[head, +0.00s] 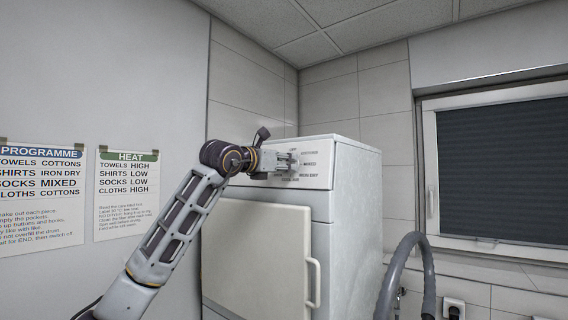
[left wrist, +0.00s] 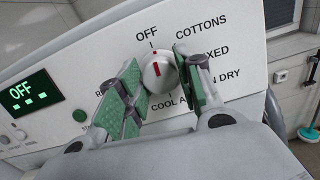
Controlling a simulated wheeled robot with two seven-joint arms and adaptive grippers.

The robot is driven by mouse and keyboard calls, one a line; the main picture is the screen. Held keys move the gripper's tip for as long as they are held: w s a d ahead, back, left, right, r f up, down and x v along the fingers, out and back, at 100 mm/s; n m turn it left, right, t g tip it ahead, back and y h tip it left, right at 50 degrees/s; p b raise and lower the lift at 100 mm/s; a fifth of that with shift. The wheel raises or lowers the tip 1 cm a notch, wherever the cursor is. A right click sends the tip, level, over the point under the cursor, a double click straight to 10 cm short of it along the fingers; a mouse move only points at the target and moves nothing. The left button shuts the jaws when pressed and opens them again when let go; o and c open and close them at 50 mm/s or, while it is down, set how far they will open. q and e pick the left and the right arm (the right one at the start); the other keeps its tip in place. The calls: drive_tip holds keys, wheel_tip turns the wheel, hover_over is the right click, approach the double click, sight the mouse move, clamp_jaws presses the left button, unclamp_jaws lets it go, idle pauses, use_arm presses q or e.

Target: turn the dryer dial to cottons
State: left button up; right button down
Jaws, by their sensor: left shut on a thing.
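The dryer dial (left wrist: 160,76) is a round white knob with a red mark, on the white front panel of the dryer (head: 345,200). The red mark points up at the OFF label (left wrist: 147,35). The COTTONS label (left wrist: 201,25) is up and to the right of the dial. My left gripper (head: 288,162) is at the panel, and its green-padded fingers, also in the left wrist view (left wrist: 157,64), are shut on the dial from both sides. The fingers hide parts of the MIXED, IRON DRY and COOL AIR labels. My right gripper is not in view.
A lit green display (left wrist: 28,92) reads OFF, left of a green button (left wrist: 79,115). The closed dryer door (head: 255,260) is below the panel. A grey hose (head: 405,265) rises at the right. Programme (head: 42,200) and heat (head: 127,192) sheets hang on the left wall.

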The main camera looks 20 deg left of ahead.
use_arm(q)
drive_tip(key=m+p, duration=0.1)
drive_tip(key=m, duration=0.3)
drive_tip(key=shift+g+h, duration=0.3)
drive_tip(key=shift+h, duration=0.1)
drive_tip(key=m+p, duration=0.1)
drive_tip(key=m, duration=0.1)
drive_tip(key=m+p, duration=0.1)
drive_tip(key=m, duration=0.2)
drive_tip(key=shift+g+h, duration=0.3)
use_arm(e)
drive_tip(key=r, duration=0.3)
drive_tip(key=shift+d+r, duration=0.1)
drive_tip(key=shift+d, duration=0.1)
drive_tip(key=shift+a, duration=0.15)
use_arm(q)
drive_tip(key=o, duration=0.9)
drive_tip(key=shift+c, duration=0.2)
drive_tip(key=shift+o, duration=0.8)
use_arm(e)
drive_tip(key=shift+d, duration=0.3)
